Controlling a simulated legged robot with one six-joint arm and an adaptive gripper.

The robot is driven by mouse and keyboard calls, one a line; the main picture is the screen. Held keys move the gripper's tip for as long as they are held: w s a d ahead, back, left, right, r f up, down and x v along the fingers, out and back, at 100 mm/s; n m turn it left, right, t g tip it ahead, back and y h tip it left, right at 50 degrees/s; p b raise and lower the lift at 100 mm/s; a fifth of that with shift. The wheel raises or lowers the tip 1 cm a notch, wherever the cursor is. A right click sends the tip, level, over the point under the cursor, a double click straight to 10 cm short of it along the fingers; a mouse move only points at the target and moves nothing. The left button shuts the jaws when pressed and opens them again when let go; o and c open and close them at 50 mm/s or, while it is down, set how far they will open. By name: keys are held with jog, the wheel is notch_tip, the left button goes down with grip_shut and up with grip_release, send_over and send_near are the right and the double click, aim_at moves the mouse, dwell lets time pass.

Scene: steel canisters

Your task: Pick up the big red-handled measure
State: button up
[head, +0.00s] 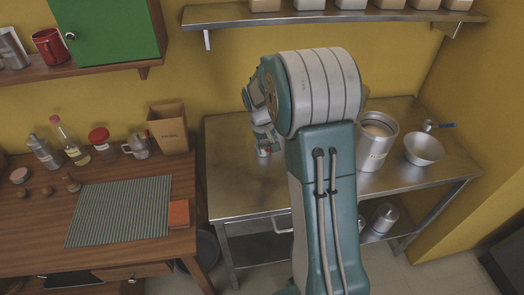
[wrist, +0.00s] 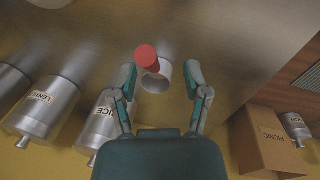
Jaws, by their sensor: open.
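The red-handled measure shows in the wrist view as a red handle (wrist: 147,56) beside a pale round metal cup (wrist: 165,72). It is on the steel table (head: 235,190). My gripper (wrist: 160,74) is open, with one finger on each side of the measure and gaps showing between the fingers and the cup. In the head view my gripper (head: 264,149) is low over the left part of the steel table, with a bit of red at its tips. My arm hides much of the table there.
A large canister (head: 376,140), a metal bowl (head: 424,149) and a blue-handled measure (head: 440,126) stand to the right. Several canisters (wrist: 44,108) line the shelf.

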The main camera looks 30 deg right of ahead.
jog(key=shift+d+f, duration=0.2)
jog(key=shift+f, duration=0.85)
jog(key=shift+d+f, duration=0.15)
jog(key=shift+d, duration=0.5)
jog(key=shift+a, duration=0.15)
grip_shut()
jog(key=shift+a, duration=0.35)
